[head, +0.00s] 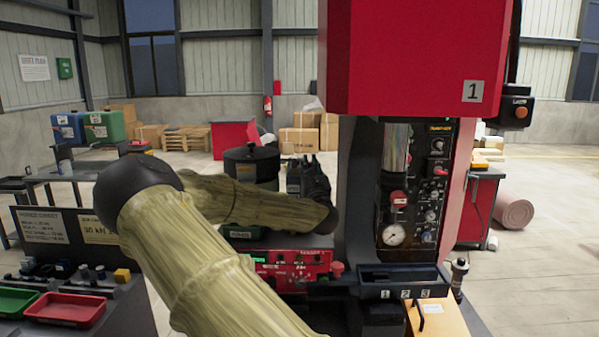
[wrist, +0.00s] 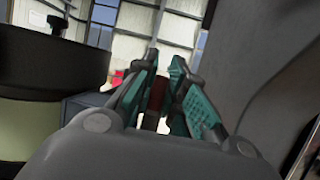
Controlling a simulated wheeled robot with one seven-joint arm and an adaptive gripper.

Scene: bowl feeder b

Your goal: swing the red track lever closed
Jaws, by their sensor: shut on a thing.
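My gripper (wrist: 164,66) has two dark fingers with teal pads, upright in the middle of the wrist view. A dark red piece (wrist: 161,97) shows between the pads, and I take it to be the red track lever. The fingers are shut on it. In the head view my gripper (head: 314,180) is a dark shape between the black bowl feeder (head: 250,160) and the press column. The lever cannot be made out there, and my arm covers part of the feeder. How far the lever is swung cannot be told.
The dark bowl (wrist: 45,75) stands close on the left in the wrist view, and a grey column (wrist: 250,65) on the right. A red control panel (head: 293,268) and a numbered black tray (head: 403,281) are in front. Red (head: 66,309) and green trays lie at left.

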